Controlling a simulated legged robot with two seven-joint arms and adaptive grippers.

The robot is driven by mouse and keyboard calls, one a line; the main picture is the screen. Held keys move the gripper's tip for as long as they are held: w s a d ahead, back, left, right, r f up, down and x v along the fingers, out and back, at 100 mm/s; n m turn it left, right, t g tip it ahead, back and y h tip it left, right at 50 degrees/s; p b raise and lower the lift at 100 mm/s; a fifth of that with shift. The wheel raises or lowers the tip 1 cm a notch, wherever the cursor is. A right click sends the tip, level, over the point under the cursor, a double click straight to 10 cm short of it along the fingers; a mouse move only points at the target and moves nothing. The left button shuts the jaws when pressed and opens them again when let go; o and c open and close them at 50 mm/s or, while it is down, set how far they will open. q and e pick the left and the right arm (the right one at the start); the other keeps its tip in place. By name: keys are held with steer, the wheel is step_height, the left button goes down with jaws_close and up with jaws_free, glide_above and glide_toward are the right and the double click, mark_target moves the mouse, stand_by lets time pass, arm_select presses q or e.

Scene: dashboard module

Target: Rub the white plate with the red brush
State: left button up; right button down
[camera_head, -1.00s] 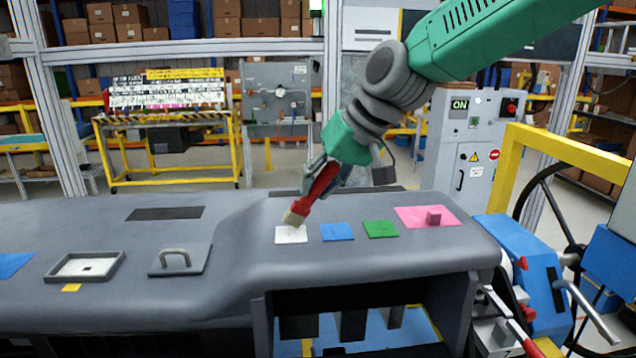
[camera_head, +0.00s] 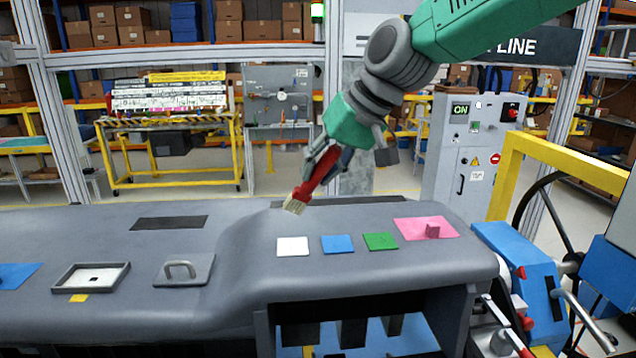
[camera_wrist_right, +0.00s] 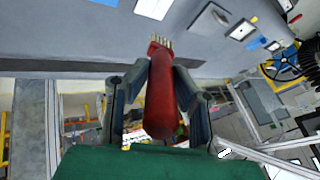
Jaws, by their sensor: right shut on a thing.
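The white plate (camera_head: 292,246) lies flat on the grey dashboard, left of the blue plate. It also shows at the top of the right wrist view (camera_wrist_right: 153,8). My right gripper (camera_head: 318,168) is shut on the red brush (camera_head: 320,172). The brush is tilted, with its pale bristles (camera_head: 294,207) pointing down and left. The bristles are above and behind the white plate, apart from it. In the right wrist view the brush handle (camera_wrist_right: 161,100) sits between both fingers. My left gripper is not in view.
Blue (camera_head: 337,244) and green (camera_head: 380,242) plates lie right of the white one, then a pink plate (camera_head: 418,230) with a knob. A framed tray (camera_head: 91,277) and a grey plate with a handle (camera_head: 184,270) are at left. A yellow frame (camera_head: 560,148) stands at right.

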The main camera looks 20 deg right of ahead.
steer(key=shift+r, duration=0.45)
steer(key=shift+r, duration=1.55)
steer(key=shift+f, duration=0.1)
steer(key=shift+w+a+f+g+h, duration=0.75)
steer(key=shift+w+g+h, duration=0.1)
steer(key=shift+g+h, duration=0.05)
steer(key=shift+a, duration=0.25)
